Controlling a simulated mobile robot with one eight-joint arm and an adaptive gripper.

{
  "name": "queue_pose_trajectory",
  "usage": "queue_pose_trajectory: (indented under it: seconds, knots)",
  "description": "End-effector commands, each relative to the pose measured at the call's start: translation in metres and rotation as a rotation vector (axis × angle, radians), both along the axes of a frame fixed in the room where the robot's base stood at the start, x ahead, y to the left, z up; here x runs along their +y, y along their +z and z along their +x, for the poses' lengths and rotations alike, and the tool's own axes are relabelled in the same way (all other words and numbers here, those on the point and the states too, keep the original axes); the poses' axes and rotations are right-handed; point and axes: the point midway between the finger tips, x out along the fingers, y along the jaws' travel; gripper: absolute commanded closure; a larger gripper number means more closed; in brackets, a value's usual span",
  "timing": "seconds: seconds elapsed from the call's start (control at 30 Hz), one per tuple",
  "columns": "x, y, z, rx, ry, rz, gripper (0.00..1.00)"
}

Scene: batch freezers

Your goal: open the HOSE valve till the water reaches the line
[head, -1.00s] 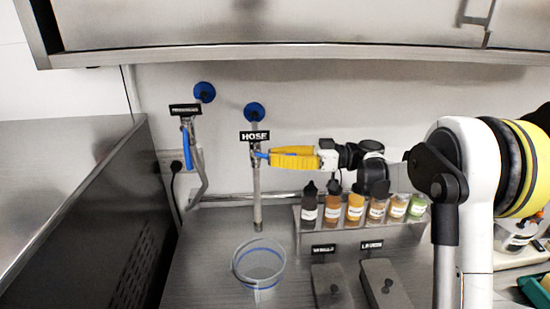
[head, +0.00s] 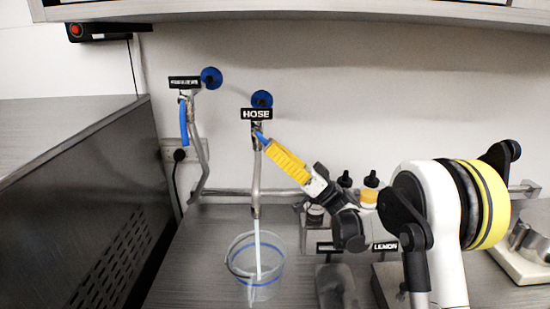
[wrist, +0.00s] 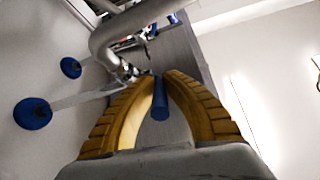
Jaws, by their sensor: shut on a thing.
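My yellow gripper (head: 279,155) is shut on the blue lever of the HOSE valve (head: 262,138), below the black HOSE label (head: 256,114). The lever slants down to the right. In the wrist view the blue lever (wrist: 160,100) lies between my yellow fingers (wrist: 160,82). A pale stream of water (head: 258,248) runs from the hose pipe (head: 256,190) into a clear bucket (head: 283,256) standing under it. The bucket has a blue line (head: 270,281) around its wall. I cannot make out the water level.
A second valve with a blue lever (head: 183,123) hangs to the left, its label hard to read. Several bottles (head: 370,188) and lidded containers, one labelled LEMON (head: 385,246), stand right of the bucket, partly behind my arm. A steel cabinet (head: 100,210) bounds the left.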

Motion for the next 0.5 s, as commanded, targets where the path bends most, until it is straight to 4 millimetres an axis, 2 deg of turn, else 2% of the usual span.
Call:
queue_pose_trajectory:
  seconds: [0.03,0.5]
  knots:
    - [0.003,-0.007,-0.001,0.0,0.003,0.023,1.0]
    - [0.0078,-0.007,-0.0009,-0.002,0.002,0.163,1.0]
